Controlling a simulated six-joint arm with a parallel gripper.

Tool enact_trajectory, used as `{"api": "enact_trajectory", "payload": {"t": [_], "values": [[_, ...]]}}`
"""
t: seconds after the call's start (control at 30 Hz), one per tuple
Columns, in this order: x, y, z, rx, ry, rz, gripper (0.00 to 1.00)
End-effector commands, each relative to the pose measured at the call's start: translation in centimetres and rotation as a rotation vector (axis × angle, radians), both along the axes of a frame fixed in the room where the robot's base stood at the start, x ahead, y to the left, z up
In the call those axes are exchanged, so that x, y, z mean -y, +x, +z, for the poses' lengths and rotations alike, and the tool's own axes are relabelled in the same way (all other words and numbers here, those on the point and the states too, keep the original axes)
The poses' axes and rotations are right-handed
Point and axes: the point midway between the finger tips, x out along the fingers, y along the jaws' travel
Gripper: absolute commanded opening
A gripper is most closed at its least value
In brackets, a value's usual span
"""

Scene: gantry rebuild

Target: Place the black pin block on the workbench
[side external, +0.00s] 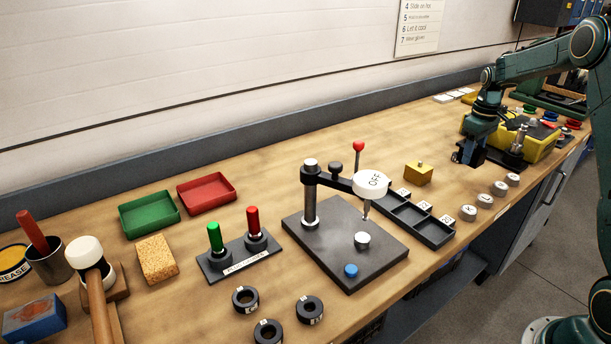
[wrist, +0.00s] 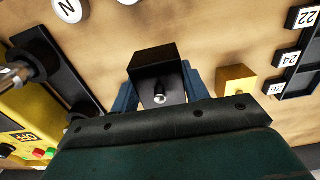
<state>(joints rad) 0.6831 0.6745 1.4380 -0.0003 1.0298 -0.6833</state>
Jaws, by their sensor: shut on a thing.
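The black pin block (wrist: 157,66) is a dark square block with a small metal pin on its near face in the wrist view. My gripper (wrist: 160,92) is shut on it, with a blue finger on either side. In the side external view my gripper (side external: 468,153) hangs over the right part of the workbench (side external: 275,165). The block there is a small dark shape that merges with the fingers. I cannot tell whether its underside touches the bench.
A brass block (side external: 418,173) stands close by, also in the wrist view (wrist: 236,78). White round pieces (side external: 485,201) line the front edge. A black compartment tray (side external: 432,232) and a press (side external: 345,250) stand left.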

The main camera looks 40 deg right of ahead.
Motion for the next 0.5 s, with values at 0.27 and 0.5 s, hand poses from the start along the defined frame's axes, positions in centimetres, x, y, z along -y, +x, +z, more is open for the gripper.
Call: {"api": "enact_trajectory", "payload": {"t": [0.27, 0.5], "values": [[0.1, 0.1, -1.0, 0.002, -0.002, 0.000, 0.11], [0.0, 0.0, -2.2, 0.000, 0.000, 0.000, 0.11]]}}
